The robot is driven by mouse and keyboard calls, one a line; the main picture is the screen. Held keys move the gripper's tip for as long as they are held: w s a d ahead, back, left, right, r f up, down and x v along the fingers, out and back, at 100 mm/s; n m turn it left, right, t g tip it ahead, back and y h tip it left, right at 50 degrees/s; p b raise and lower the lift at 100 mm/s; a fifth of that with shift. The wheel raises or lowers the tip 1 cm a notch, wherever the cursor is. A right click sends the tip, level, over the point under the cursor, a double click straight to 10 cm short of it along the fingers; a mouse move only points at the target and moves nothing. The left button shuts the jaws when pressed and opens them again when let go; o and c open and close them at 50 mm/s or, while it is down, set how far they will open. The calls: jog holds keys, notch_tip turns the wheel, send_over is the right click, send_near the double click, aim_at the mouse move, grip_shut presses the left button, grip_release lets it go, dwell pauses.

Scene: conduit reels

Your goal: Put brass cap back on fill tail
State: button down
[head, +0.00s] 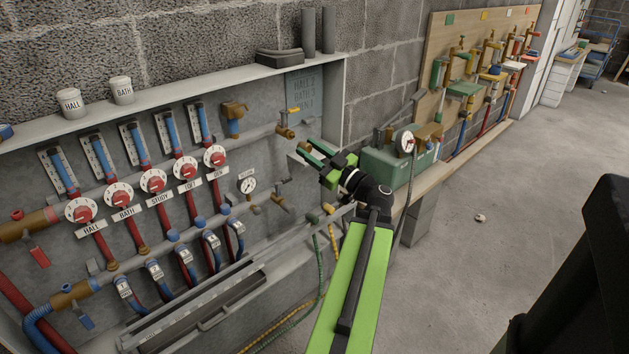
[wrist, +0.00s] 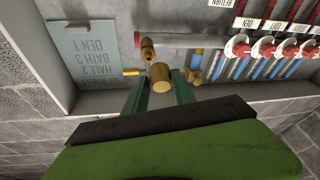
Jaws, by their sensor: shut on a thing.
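My gripper (head: 303,151) is shut on the brass cap (wrist: 161,79), a short brass cylinder between the two green fingers in the wrist view. In the head view the cap is too small and covered to make out. The brass fill tail valve (head: 285,132) with a yellow lever (head: 293,110) sits on the upper pipe, just above and left of my fingertips. In the wrist view the valve (wrist: 147,49) shows just beyond the cap and slightly left. I cannot tell whether cap and tail touch.
A row of red and white dials (head: 153,180) fills the cabinet at left. A pressure gauge (head: 248,186) and a lower brass valve (head: 280,203) sit below the fill valve. A green box (head: 385,168) with a gauge stands right of my gripper. The floor at right is mostly clear.

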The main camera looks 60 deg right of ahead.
aim_at(302, 142)
jog(key=shift+s+d+t+h+b, duration=0.4)
jog(key=shift+s+t+h+b, duration=0.1)
jog(key=shift+t, duration=0.1)
jog(key=shift+w+d+r, duration=0.1)
jog(key=shift+w+d, duration=0.2)
jog(key=shift+w, duration=0.55)
jog(key=shift+w+d, duration=0.25)
jog(key=shift+w, duration=0.6)
jog(key=shift+w+d+r, duration=0.1)
jog(key=shift+w+d, duration=0.2)
jog(key=shift+w, duration=0.55)
jog(key=shift+w+d+f, duration=0.1)
jog(key=shift+w+d, duration=0.15)
jog(key=shift+w, duration=0.35)
dwell(1.0)
jog(key=c, duration=0.9)
grip_release()
jog(key=shift+c, duration=0.2)
